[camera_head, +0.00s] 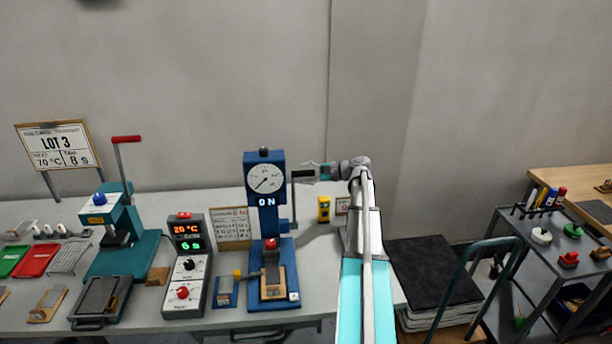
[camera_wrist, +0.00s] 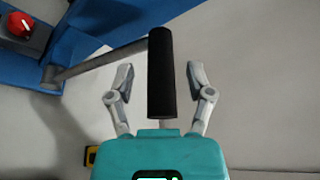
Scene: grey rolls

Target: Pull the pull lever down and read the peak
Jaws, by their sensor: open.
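The blue test stand (camera_head: 267,208) stands on the bench with a round white dial (camera_head: 265,178), its needle toward the lower left. The pull lever's grey rod (camera_head: 293,205) rises at the stand's right side. In the wrist view the rod (camera_wrist: 105,61) leads from the blue stand (camera_wrist: 92,25) to a black grip (camera_wrist: 161,50). My gripper (camera_head: 308,173) is at the lever's upper end. In the wrist view my gripper (camera_wrist: 158,78) is open, with one finger on each side of the black grip and visible gaps between.
A red knob (camera_wrist: 20,24) shows on the stand. Left of it are a controller (camera_head: 186,265) with lit digits and a teal press (camera_head: 120,235) with a red-handled lever. A yellow device (camera_head: 324,208) stands near my arm. A grey cart (camera_head: 550,260) is at right.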

